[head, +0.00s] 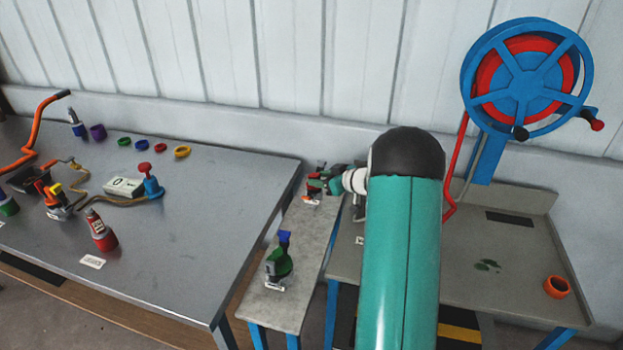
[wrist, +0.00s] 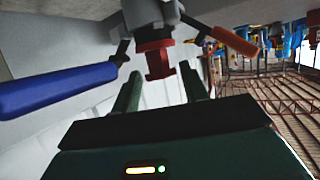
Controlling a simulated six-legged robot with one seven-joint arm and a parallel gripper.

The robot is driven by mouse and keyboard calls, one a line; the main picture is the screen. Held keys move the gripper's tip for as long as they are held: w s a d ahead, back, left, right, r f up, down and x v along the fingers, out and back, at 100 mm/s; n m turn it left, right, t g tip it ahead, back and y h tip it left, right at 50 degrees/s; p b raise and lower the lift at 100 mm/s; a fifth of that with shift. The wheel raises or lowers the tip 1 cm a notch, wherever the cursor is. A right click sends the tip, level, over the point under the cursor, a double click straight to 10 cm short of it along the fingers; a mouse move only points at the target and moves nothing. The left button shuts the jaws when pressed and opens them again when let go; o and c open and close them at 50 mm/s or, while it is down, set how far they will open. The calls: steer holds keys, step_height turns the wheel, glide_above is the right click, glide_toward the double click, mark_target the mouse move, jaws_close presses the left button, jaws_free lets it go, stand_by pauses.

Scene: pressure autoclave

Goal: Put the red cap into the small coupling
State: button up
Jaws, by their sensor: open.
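In the wrist view a red cap (wrist: 158,63) with a flared end sits at the mouth of a grey coupling (wrist: 150,13), which has a blue lever and an orange lever. How deep the cap sits is unclear. My gripper (wrist: 161,69) is open, its two green fingers on either side of the cap, with gaps visible. In the head view my gripper (head: 334,178) is at the far end of the narrow bench, by a small coupling (head: 312,186) with red and orange parts, partly hidden by my arm. A green coupling with a blue top (head: 280,262) stands nearer.
The narrow grey bench (head: 265,305) lies between a metal table (head: 200,250), with coloured rings, bottles and a valve, and a right-hand table (head: 490,290). That table holds an orange ring (head: 557,286). A blue hose reel (head: 525,80) stands behind it.

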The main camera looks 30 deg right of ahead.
steer(key=v, duration=0.7)
steer(key=w+a+r+m+t+h, duration=0.1)
steer(key=a+r+h, duration=0.2)
steer(key=r, duration=0.3)
steer(key=w+a+r+m+h, duration=0.1)
steer(key=w+a+r+h, duration=0.15)
steer(key=r, duration=0.45)
steer(key=s+a+r+m+g+h, duration=0.1)
steer(key=s+a+r+m+h, duration=0.15)
steer(key=s+a+r, duration=0.35)
steer(key=s+a+f+g+y, duration=0.1)
steer(key=s+a+f+g, duration=0.1)
steer(key=s+a, duration=0.9)
steer(key=s+a+f+g+y, duration=0.2)
steer(key=s+a+g, duration=0.3)
steer(key=s+a, duration=0.6)
steer(key=s, duration=0.4)
steer(key=shift+a+f+n+y, duration=0.3)
steer(key=shift+f+n, duration=0.05)
steer(key=shift+f, duration=0.05)
steer(key=shift+s, duration=0.15)
